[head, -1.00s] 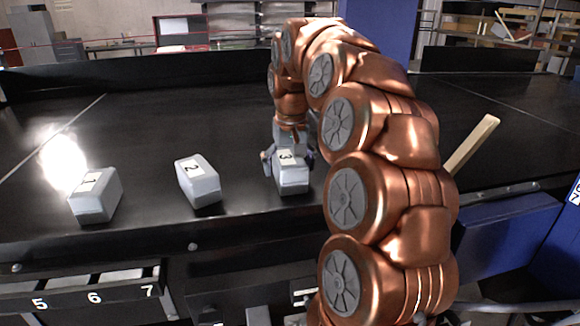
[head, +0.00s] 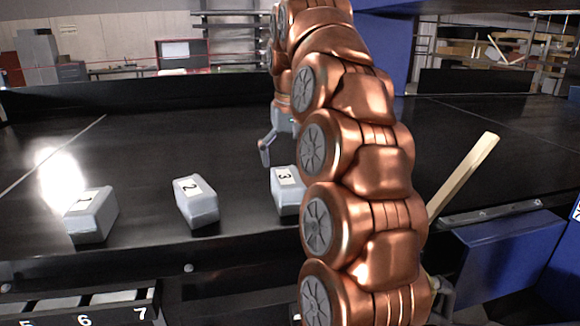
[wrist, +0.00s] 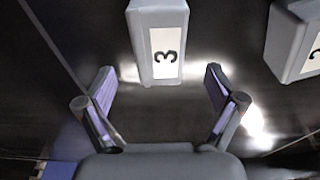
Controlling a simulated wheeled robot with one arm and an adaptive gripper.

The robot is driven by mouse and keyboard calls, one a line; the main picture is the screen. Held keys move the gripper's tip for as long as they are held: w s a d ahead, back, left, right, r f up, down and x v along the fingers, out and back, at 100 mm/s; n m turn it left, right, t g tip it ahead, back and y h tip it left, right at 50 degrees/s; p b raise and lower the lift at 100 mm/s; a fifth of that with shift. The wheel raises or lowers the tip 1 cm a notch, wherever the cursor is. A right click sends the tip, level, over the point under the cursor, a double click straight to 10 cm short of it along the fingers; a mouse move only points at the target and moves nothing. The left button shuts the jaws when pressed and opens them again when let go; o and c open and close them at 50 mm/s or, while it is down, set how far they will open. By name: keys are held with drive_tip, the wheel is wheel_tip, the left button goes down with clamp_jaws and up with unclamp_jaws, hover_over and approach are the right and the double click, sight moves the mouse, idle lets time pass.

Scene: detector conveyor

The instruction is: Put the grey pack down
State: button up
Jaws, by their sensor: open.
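Three grey packs with white number labels stand in a row on the black conveyor (head: 240,135). Pack 1 (head: 92,222) is at the left, pack 2 (head: 198,206) in the middle and pack 3 (head: 285,200) at the right, partly hidden by my arm. My gripper (head: 268,160) is raised above and behind pack 3; my arm hides much of it in the head view. In the wrist view my gripper (wrist: 160,85) is open and empty. Pack 3 (wrist: 158,45) shows beyond and between the spread fingers, apart from them. Part of pack 2 (wrist: 292,40) shows at the right.
A wooden stick (head: 465,175) leans at the conveyor's front edge, right of my arm. A blue box (head: 510,245) is below it. Numbered slots (head: 85,305) are at the lower left. The conveyor left of centre behind the packs is clear.

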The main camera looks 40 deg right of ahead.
sight(290, 180)
drive_tip(key=shift+s+a+r+p, duration=0.15)
drive_tip(key=shift+r+p, duration=0.5)
drive_tip(key=shift+r, duration=0.4)
drive_tip(key=shift+s+d+r+p, duration=0.15)
drive_tip(key=shift+r+p, duration=0.45)
drive_tip(key=shift+r, duration=0.45)
drive_tip(key=shift+a, duration=0.1)
